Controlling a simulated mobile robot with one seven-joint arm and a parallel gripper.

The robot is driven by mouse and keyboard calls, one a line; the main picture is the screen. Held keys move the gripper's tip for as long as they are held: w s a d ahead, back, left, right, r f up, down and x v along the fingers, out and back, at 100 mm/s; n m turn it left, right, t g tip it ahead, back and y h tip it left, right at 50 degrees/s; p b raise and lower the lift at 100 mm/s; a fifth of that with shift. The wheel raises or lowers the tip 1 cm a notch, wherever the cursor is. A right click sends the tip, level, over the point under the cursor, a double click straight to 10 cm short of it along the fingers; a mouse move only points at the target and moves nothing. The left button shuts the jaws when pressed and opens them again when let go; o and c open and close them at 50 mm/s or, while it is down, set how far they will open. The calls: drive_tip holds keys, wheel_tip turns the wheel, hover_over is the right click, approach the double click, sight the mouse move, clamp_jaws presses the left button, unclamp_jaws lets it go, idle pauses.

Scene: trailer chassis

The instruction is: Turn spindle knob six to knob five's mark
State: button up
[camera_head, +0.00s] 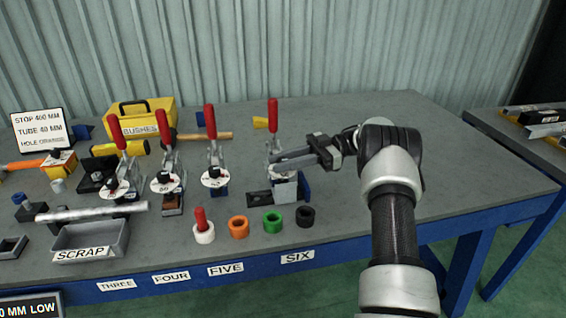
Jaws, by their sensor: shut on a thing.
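Several clamp stations with red upright levers stand in a row on the grey bench. The spindle knob of station six (285,172) is at the right end of the row, below the rightmost red lever (273,113). My gripper (277,159) reaches in from the right and is shut on this knob. The fingers cover most of the knob, so its pointer and mark cannot be read. Knob five (213,172) sits to the left, with a dark top on a white marked disc. Its exact mark is too small to read.
White, orange, green (272,221) and black (305,217) rings lie in front; a red pin stands in the white ring (203,232). A grey scrap tray (90,240) is front left, a yellow bushes box (145,115) behind. The bench's right part is clear.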

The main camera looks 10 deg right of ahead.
drive_tip(key=shift+a+r, duration=0.1)
drive_tip(key=shift+a, duration=0.05)
drive_tip(key=o, duration=1)
drive_tip(key=shift+o, duration=0.2)
